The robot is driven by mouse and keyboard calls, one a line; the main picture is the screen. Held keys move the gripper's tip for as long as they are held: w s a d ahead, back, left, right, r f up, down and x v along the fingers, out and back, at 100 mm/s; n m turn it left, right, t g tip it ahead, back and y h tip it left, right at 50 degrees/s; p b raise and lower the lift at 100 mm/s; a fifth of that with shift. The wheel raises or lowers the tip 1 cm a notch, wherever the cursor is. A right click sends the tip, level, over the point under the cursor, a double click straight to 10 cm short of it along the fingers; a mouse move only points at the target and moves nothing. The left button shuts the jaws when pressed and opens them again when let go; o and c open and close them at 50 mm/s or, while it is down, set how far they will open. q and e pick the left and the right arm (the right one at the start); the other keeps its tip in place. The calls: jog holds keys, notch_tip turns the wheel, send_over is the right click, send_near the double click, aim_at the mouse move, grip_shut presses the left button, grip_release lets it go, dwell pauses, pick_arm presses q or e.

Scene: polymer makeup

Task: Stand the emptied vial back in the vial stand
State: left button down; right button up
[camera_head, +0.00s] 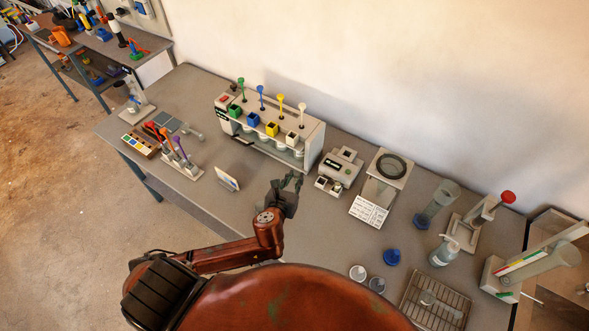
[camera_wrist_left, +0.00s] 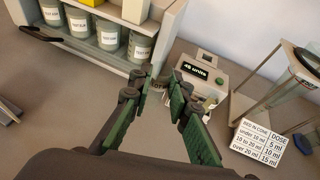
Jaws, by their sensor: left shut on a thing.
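My left gripper (camera_head: 290,183) is over the middle of the table, in front of the dispensing rack. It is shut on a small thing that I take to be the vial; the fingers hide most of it. In the left wrist view its green-padded fingers (camera_wrist_left: 165,88) point towards the gap between the rack and a grey unit. A small pale block (camera_head: 327,185), which may be the vial stand, sits in front of that unit, to the right of the gripper. In the wrist view the right finger partly hides it. My right gripper is out of view.
The rack (camera_head: 262,144) with jars and coloured funnels stands behind the gripper. The grey unit (camera_head: 341,168) reads "48 units" in the wrist view. Table around the gripper is clear.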

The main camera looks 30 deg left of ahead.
pick_arm(q)
jog(key=s+d+r+m+h, duration=0.15)
jog(key=d+m+h, duration=0.3)
jog(key=d, duration=0.45)
jog(key=shift+h, duration=0.35)
jog(key=shift+w+a+f+b, duration=0.35)
jog(key=shift+w+a+f, duration=0.3)
jog(key=shift+w+f, duration=1.5)
jog(key=shift+w+a+f+b, duration=0.35)
jog(key=shift+w+a+f, duration=0.35)
jog(key=shift+w+f, duration=1.45)
jog(key=shift+w+a+f+b, duration=0.35)
jog(key=shift+w+a+f, duration=0.3)
jog(key=shift+w+f, duration=1.5)
jog(key=shift+s+f, duration=0.1)
jog(key=shift+f, duration=0.05)
jog(key=c, duration=2.3)
grip_release()
jog(key=shift+f, duration=0.1)
jog(key=o, duration=0.5)
